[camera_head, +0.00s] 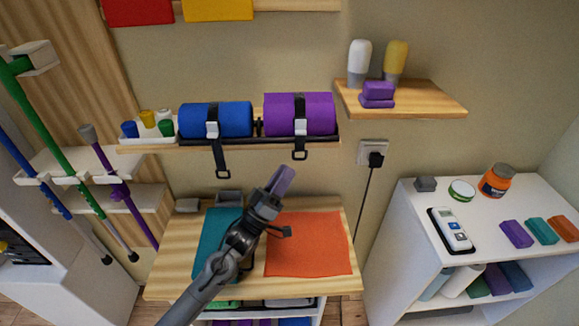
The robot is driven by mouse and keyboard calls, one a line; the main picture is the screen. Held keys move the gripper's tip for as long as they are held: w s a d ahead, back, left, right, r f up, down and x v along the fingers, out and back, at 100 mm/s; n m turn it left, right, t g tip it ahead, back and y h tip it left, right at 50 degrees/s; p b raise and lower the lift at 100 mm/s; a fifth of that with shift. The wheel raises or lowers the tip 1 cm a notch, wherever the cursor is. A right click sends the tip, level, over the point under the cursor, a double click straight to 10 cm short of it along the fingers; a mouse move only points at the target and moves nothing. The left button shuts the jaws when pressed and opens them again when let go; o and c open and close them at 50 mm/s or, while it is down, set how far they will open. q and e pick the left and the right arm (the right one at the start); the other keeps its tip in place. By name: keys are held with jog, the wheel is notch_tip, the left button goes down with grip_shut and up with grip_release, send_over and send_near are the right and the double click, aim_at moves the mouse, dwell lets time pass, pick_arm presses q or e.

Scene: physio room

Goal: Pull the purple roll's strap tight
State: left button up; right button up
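The purple roll (325,112) lies on its side on the wall shelf, right of a blue roll (235,119). A black strap (299,103) goes over the purple roll through a light buckle (299,128). Its tail hangs below the shelf edge and ends in a black loop (299,155). My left gripper (280,182) points up and right, below and left of that loop in the picture, apparently not touching it. A purple-grey piece shows at its tips; I cannot tell whether it is finger or a held thing. My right gripper is out of view.
The blue roll has a similar hanging strap (221,158). Below is a wooden table (170,265) with teal and orange sheets (310,245). Poles (50,130) stand at left; a white cabinet (420,230) stands at right.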

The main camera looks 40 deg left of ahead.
aim_at(300, 149)
pick_arm(q)
jog(key=shift+x, duration=1.55)
jog(key=shift+c, duration=0.4)
